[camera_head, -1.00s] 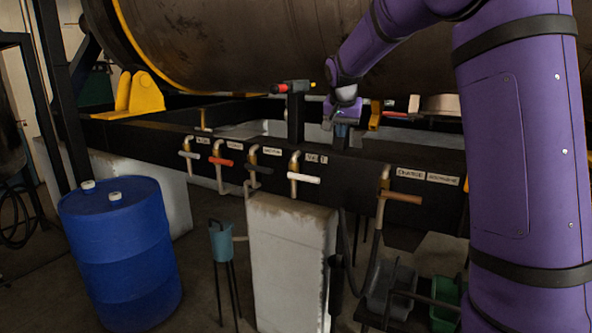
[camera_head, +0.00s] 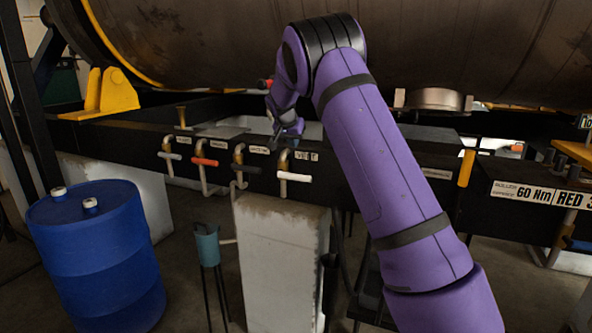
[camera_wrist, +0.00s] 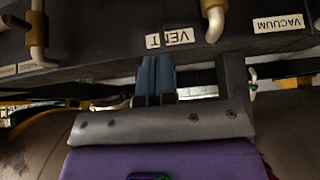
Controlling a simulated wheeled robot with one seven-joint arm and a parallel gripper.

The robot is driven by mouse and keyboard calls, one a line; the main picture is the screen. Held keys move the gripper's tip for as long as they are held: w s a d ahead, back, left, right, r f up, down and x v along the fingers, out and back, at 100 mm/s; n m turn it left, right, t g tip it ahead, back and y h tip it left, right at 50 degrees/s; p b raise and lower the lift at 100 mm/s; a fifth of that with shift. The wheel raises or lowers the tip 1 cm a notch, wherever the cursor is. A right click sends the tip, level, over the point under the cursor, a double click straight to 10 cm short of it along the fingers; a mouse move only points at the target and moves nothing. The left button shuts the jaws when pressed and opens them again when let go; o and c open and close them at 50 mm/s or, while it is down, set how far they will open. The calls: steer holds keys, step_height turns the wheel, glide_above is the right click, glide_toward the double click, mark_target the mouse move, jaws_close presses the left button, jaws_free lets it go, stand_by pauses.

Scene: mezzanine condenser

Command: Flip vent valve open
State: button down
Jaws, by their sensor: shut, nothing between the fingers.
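The vent valve's white handle (camera_head: 295,177) lies horizontal, pointing right, below a brass body (camera_head: 284,160) on the black beam. The VENT label (camera_head: 307,155) is just right of it. In the wrist view, which is upside down, the VENT label (camera_wrist: 170,38) and the valve's pipe (camera_wrist: 213,18) show; the white handle is not clearly seen. My gripper (camera_head: 288,138) is above and behind the valve near the beam's top edge, apart from the handle. In the wrist view my gripper's blue fingers (camera_wrist: 155,62) are together and empty, pointing at the label.
Left of it are valves with a black handle (camera_head: 247,169), a red handle (camera_head: 204,162) and a grey handle (camera_head: 169,156). The large cylinder (camera_head: 200,45) hangs above. A blue drum (camera_head: 95,255) and a concrete block (camera_head: 280,260) stand below.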

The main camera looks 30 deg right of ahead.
steer(key=shift+f, duration=0.1)
glide_above(299, 176)
steer(key=f, duration=0.7)
steer(key=shift+w+d+f, duration=0.2)
steer(key=shift+f, duration=0.15)
step_height(299, 176, down, 3)
steer(key=shift+a+f, duration=0.1)
steer(key=shift+a, duration=0.05)
steer(key=shift+s+f, duration=0.1)
steer(key=shift+f, duration=0.45)
steer(key=shift+s+f, duration=0.1)
steer(key=shift+f, duration=0.05)
